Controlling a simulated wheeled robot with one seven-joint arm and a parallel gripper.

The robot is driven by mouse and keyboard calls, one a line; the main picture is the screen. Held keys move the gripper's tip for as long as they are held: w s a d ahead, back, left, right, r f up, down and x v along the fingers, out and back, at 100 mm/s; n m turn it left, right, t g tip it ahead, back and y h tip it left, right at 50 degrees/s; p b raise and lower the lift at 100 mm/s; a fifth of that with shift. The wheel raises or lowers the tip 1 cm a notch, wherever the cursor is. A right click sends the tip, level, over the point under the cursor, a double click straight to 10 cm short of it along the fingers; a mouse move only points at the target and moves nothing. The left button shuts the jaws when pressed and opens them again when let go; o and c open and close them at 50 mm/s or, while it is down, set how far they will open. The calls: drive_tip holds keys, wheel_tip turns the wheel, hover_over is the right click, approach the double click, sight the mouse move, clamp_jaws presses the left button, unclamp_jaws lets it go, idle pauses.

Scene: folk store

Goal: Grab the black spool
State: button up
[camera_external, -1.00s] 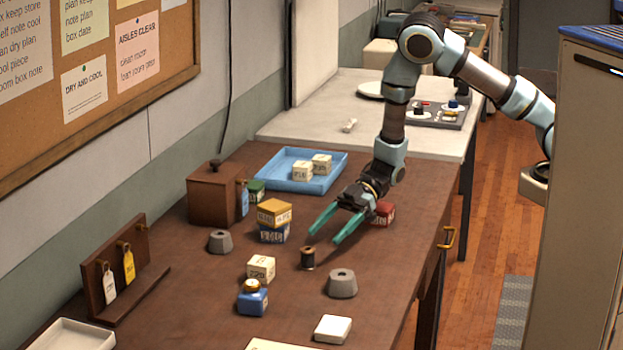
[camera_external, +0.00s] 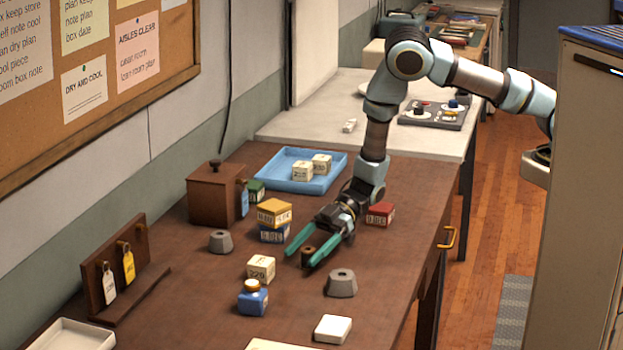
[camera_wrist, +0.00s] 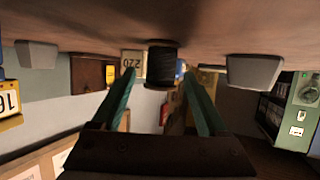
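The black spool (camera_external: 307,250) stands upright on the brown table, with its brown top showing between the green fingers of my gripper (camera_external: 303,255) in the external view. My gripper is open and low over the table, with one finger on each side of the spool. In the wrist view, which is upside down, the dark spool (camera_wrist: 162,66) sits between and just beyond the fingertips of my gripper (camera_wrist: 158,82). The fingers do not appear to press on it. The near finger hides the spool's lower part in the external view.
A grey weight (camera_external: 342,283) stands close to the right of the spool, and another (camera_external: 220,241) to the left.

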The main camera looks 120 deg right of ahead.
clamp_jaws()
idle(0.4)
drive_tip(key=shift+r, duration=0.15)
